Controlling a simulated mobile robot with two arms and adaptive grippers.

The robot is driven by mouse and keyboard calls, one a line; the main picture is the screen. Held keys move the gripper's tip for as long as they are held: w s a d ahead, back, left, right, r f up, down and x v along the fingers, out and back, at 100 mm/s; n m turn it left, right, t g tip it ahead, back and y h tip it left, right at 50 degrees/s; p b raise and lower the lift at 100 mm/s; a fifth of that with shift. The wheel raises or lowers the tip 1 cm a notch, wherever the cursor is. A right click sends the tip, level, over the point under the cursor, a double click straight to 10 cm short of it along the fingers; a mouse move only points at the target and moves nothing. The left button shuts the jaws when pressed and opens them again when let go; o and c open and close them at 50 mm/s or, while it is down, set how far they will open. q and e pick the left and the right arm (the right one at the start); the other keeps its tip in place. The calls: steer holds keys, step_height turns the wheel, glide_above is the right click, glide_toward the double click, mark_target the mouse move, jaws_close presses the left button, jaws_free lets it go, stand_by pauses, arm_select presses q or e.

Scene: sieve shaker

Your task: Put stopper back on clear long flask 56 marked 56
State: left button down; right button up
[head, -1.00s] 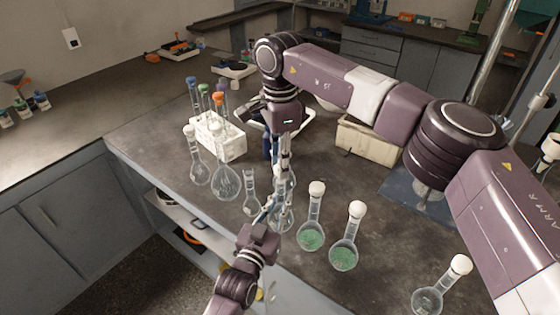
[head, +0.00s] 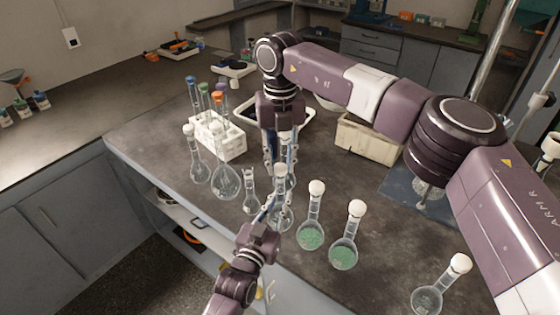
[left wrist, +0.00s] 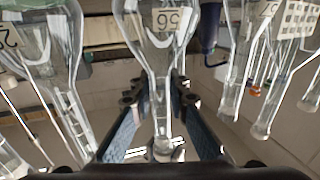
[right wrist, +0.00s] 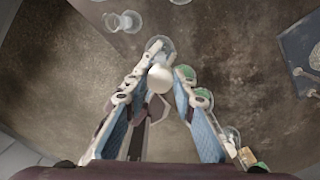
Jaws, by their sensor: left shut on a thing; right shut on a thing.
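The clear long flask marked 56 (left wrist: 145,45) appears upside down in the left wrist view, its label facing the camera. Its neck is between the fingers of my left gripper (left wrist: 160,105), which is shut on it. In the head view the flask (head: 281,217) is upright at the bench's front edge. My right gripper (right wrist: 159,78) points down above it, shut on a white stopper (right wrist: 160,77). In the head view the stopper (head: 281,169) is in line with the flask's neck. Whether it touches the mouth, I cannot tell.
Two stoppered flasks with green contents (head: 311,236) (head: 344,256) stand close on the right. A small unstoppered flask (head: 250,196) and a larger stoppered flask (head: 226,180) stand left. A white rack (head: 232,143) with colour-capped tubes is behind them. Another stoppered flask (head: 428,298) stands far right.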

steer(key=m, duration=0.3)
steer(key=shift+m, duration=0.3)
steer(key=m, duration=0.5)
steer(key=o, duration=0.9)
steer(key=shift+d, duration=0.1)
step_height(320, 180, up, 12)
arm_select(q)
steer(key=c, duration=1.8)
jaws_free()
